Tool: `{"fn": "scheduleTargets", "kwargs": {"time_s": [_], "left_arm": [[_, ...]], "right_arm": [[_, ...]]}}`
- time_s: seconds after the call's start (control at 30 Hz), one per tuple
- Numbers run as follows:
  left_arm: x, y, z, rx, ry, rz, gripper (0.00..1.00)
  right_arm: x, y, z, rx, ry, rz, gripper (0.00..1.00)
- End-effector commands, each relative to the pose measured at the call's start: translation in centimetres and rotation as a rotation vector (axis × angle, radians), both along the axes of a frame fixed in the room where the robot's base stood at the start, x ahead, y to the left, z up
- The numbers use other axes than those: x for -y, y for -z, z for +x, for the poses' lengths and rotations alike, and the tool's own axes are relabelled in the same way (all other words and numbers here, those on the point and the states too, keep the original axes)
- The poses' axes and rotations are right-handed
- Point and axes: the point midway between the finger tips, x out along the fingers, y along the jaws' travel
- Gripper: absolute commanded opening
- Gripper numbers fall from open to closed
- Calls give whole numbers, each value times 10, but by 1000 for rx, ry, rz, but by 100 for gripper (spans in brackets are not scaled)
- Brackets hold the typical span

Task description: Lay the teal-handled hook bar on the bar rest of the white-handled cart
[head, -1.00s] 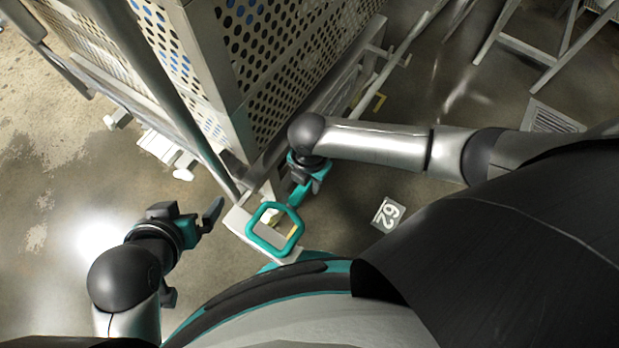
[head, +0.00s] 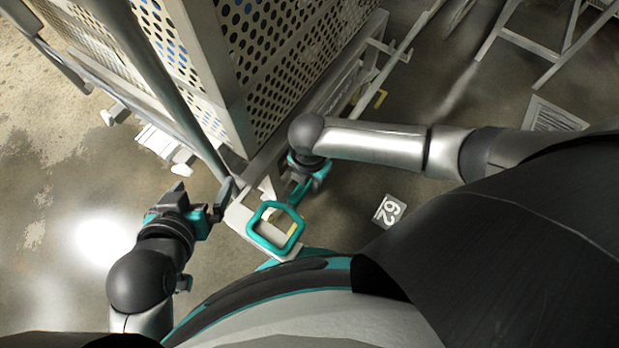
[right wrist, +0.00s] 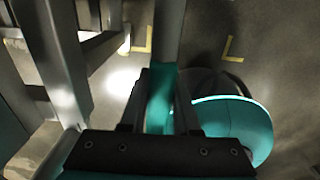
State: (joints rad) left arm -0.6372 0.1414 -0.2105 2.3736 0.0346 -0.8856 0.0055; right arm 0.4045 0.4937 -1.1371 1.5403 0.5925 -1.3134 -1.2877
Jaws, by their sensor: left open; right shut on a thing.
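The teal loop handle (head: 275,228) is in the lower middle of the head view, in front of the cart's near corner. My right gripper (head: 302,190) is just above and right of it, beside the cart. In the right wrist view this gripper (right wrist: 160,108) is shut on the hook bar (right wrist: 168,35), teal between the fingers and grey beyond; its far end is out of view. My left gripper (head: 207,203) is open and empty, left of the loop handle. The perforated cart (head: 225,75) stands at upper left. I cannot make out its bar rest or a white handle.
A grey pole (head: 165,90) slants down the cart's left side. A floor plate marked 62 (head: 389,211) lies right of the loop.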

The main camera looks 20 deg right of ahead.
Motion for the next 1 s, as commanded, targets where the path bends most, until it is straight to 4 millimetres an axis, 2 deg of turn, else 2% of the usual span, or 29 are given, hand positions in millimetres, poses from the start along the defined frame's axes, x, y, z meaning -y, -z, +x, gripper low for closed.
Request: {"fn": "scheduleTargets", "kwargs": {"time_s": [0.57, 0.6, 0.87, 1.0], "left_arm": [[0, 2, 0, 0, -1, 1, 100], [0, 2, 0, 0, -1, 1, 100], [0, 2, 0, 0, -1, 1, 100], [0, 2, 0, 0, -1, 1, 100]], "right_arm": [[-1, 5, 1, 3, 0, 2, 0], [-1, 5, 1, 3, 0, 2, 34], [0, 5, 1, 2, 0, 1, 64], [0, 6, 0, 1, 0, 1, 65]]}}
